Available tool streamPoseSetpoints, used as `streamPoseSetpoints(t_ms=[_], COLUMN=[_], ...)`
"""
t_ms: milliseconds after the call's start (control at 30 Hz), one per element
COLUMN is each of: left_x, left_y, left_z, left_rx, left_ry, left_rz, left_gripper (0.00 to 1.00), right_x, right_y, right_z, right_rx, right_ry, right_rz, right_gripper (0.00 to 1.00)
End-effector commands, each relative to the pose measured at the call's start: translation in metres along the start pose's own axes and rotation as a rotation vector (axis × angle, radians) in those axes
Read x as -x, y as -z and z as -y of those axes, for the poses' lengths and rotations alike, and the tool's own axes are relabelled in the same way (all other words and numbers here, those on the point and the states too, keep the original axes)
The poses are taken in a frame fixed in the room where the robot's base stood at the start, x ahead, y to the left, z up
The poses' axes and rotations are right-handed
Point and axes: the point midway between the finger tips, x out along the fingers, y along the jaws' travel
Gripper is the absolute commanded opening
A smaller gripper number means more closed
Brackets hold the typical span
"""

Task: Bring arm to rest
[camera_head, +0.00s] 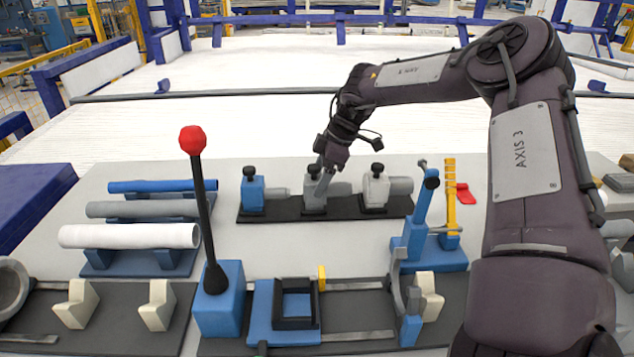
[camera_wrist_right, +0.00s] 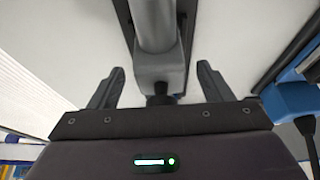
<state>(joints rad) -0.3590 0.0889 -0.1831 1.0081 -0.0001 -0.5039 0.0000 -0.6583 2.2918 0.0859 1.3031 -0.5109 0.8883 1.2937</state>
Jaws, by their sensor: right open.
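My right arm reaches across the table in the head view. Its gripper (camera_head: 323,180) is at the middle grey valve-like block (camera_head: 312,198) on a black base. In the right wrist view the two fingers (camera_wrist_right: 158,85) are spread apart. The grey block (camera_wrist_right: 160,72) with its black knob lies between them, with a gap on each side. I cannot tell how high the fingertips are over the base. My left gripper is not in view.
A blue block (camera_head: 252,194) and a pale block (camera_head: 376,189) flank the grey one. Blue, grey and white pipes (camera_head: 130,236) lie on a rack at left. A red-topped lever (camera_head: 193,140) and a blue upright clamp (camera_head: 419,225) stand nearby. Bare table lies before the blocks.

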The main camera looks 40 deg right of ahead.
Motion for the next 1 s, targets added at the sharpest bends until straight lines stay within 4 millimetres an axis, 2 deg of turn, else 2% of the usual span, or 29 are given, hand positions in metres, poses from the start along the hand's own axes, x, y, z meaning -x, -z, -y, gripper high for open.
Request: streamPoseSetpoints(t_ms=[100,300,667,767,1000], left_x=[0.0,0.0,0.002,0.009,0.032], left_y=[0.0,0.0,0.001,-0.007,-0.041], left_z=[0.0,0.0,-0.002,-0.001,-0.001], left_rx=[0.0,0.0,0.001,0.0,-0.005], left_ry=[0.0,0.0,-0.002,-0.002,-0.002], left_rz=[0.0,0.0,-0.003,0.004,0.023], left_gripper=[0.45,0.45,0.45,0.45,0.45], right_x=[0.024,0.05,0.059,0.071,0.109], right_y=[0.001,0.001,0.001,0.007,0.022], right_z=[-0.001,-0.001,0.0,-0.001,0.0], right_rx=[0.002,0.001,0.001,0.002,0.001], right_ry=[-0.004,-0.003,-0.001,-0.002,-0.001], right_rz=[-0.002,-0.001,-0.002,-0.002,-0.001], right_gripper=[0.73,0.73,0.73,0.73,0.73])
